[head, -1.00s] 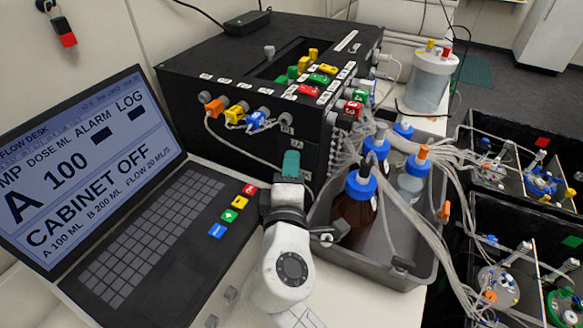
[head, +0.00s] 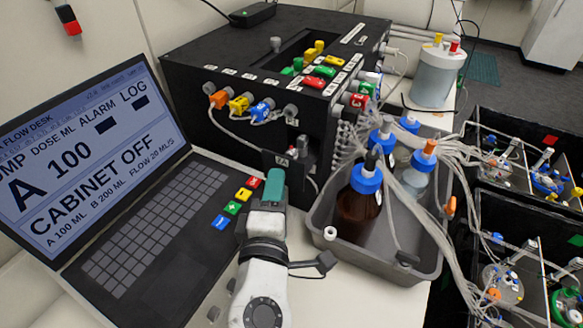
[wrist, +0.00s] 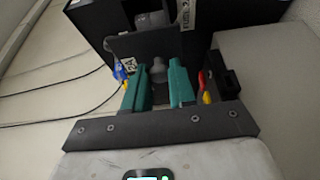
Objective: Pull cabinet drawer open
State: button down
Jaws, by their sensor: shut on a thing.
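The black cabinet (head: 215,75) stands behind the laptop and the grey tray. Its small drawer (head: 289,160), low on the front near the right corner, stands out from the cabinet face, with a fitting visible behind its front panel. In the wrist view the dark drawer front (wrist: 185,42) lies just beyond my fingers, with an opening behind its upper edge. My gripper (head: 273,186) has teal fingers and is in front of the drawer. In the wrist view its fingers (wrist: 159,82) are shut on the grey drawer knob (wrist: 158,70). The head view hides the knob behind the fingers.
An open laptop (head: 150,215) with coloured keys is close on the left. A grey tray (head: 420,262) with blue-capped bottles is close on the right, with tubing running from it. Shaker boxes (head: 520,215) stand farther right.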

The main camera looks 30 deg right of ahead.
jog(key=s+a, duration=0.2)
jog(key=a, duration=0.1)
jog(key=shift+s+a, duration=0.15)
jog(key=shift+s, duration=0.05)
jog(key=c, duration=0.9)
grip_release()
jog(key=shift+c, duration=0.2)
jog(key=b+v, duration=0.2)
jog(key=v, duration=0.8)
jog(key=shift+s, duration=0.35)
jog(key=shift+a, duration=0.15)
jog(key=shift+s+f, duration=0.1)
